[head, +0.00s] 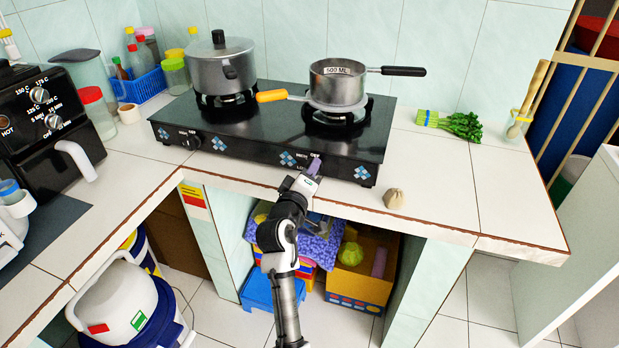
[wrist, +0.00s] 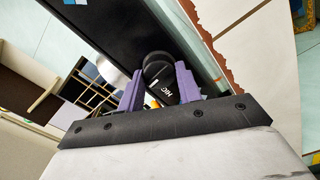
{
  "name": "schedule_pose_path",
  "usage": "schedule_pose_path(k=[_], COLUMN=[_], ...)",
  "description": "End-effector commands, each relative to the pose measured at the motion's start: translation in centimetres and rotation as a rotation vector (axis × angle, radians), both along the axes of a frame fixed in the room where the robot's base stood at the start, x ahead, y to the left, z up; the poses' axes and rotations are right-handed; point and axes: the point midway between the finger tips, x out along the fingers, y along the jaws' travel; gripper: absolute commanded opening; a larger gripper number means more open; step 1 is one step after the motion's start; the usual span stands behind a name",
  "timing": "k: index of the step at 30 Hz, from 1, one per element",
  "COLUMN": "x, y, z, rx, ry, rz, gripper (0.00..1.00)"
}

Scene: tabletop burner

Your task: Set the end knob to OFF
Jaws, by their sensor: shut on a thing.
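The black two-burner stove (head: 240,140) sits on the tiled counter. Its end knob, on the right of the front panel, is hidden behind my gripper (head: 313,167) in the head view. In the wrist view the black round knob (wrist: 158,80) stands between the purple fingers of my gripper (wrist: 160,92). The fingers are shut on it, one on each side. White lettering shows on the knob, but its setting is not clear. The other knob (head: 190,142) at the left of the panel is free.
A lidded pot (head: 222,68) stands on the left burner and a saucepan (head: 337,88) on the right one, with its black handle to the right. An orange-handled thing (head: 272,96) lies between them. A small beige lump (head: 394,199) and green vegetables (head: 455,123) lie on the counter.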

Motion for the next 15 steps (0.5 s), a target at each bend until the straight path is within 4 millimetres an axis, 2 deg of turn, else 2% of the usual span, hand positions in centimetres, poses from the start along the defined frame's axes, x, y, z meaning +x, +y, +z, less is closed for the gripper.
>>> schedule_pose_path(k=[15], x=[-0.02], y=[0.01], z=[-0.13], rx=[0.110], ry=[-0.032], rz=[0.000], gripper=[0.12])
